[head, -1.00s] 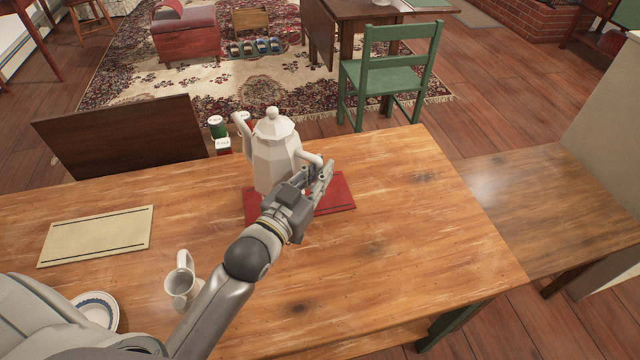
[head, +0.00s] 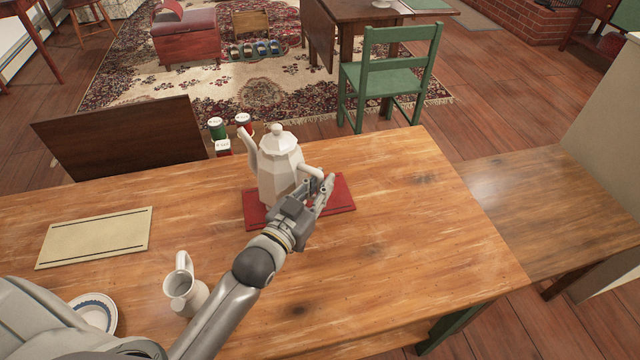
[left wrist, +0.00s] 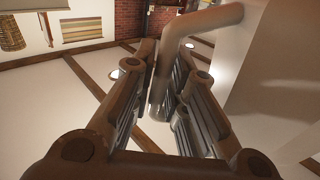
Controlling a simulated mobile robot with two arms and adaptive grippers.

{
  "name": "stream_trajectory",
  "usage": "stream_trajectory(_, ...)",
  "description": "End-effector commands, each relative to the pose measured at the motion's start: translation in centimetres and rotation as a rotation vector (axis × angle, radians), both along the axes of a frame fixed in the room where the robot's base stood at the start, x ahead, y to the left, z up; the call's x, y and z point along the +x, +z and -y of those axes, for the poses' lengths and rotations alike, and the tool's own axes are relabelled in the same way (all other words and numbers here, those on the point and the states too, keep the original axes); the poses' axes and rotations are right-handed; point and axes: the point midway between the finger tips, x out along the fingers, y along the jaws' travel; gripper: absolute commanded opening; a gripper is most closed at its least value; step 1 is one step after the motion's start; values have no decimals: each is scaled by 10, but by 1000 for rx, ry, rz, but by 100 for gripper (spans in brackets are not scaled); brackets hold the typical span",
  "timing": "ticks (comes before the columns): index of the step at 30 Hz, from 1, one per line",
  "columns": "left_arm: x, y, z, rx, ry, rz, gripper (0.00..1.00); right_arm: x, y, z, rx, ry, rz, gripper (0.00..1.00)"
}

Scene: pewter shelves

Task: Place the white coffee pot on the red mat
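The white coffee pot (head: 277,172) is upright over the red mat (head: 340,194), its spout to the left and its handle to the right. Its base looks on or just above the mat; the exact contact is hard to tell. My left gripper (head: 320,188) is shut on the pot's handle. In the left wrist view the white handle (left wrist: 172,62) runs down between the fingers (left wrist: 160,95), with the pot's body (left wrist: 275,70) at the right. The arm and gripper hide part of the mat. My right gripper is not in view.
A white pitcher (head: 184,290) and a blue-rimmed plate (head: 110,313) stand near my arm at the left front. A beige mat (head: 92,238) lies at the left. Several small canisters (head: 217,128) stand behind the pot. The table's right part (head: 420,220) is clear.

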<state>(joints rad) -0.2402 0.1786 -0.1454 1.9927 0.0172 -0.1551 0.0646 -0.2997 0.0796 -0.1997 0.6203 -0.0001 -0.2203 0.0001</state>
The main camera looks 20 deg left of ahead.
Motion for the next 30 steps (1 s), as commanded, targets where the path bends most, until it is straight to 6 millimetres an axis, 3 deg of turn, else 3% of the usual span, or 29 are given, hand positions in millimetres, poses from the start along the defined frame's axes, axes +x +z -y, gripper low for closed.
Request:
stream_trajectory(4, 0, 0, 0, -1, 0, 0, 34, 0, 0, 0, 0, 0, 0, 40)
stream_trajectory(16, -4, 3, -1, -1, 0, -1, 34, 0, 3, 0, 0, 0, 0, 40)
stream_trajectory(20, -18, 3, -4, 1, 0, -4, 34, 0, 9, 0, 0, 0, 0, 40)
stream_trajectory(30, -75, 3, -14, 1, 0, -5, 34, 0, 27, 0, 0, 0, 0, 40)
